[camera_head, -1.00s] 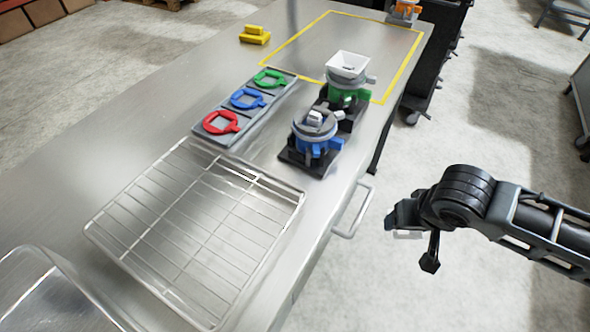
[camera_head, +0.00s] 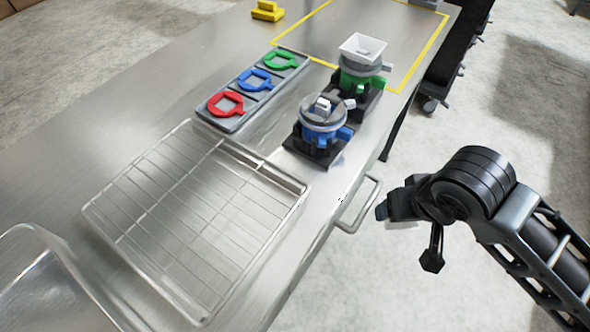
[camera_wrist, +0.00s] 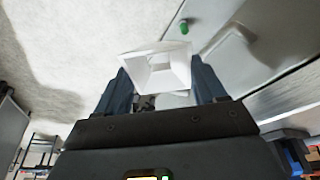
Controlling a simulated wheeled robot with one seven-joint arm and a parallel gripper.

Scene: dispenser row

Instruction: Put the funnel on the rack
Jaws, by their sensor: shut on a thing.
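My gripper (camera_head: 388,211) hangs beside the table's right edge, over the floor. It is shut on a white square-mouthed funnel (camera_wrist: 157,68), which shows between the two fingers in the wrist view. In the head view only a small white part of this funnel (camera_head: 403,225) shows below the gripper; the rest is hidden. The wire rack (camera_head: 195,215) lies flat and empty on the steel table, to the left of my gripper and apart from it.
A blue dispenser (camera_head: 322,130) and a green dispenser (camera_head: 361,79) topped by another white funnel (camera_head: 362,47) stand behind the rack. A tray with red, blue and green rings (camera_head: 226,103) lies beside them. A clear bin (camera_head: 40,285) is front left. A handle (camera_head: 362,205) juts from the table's edge.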

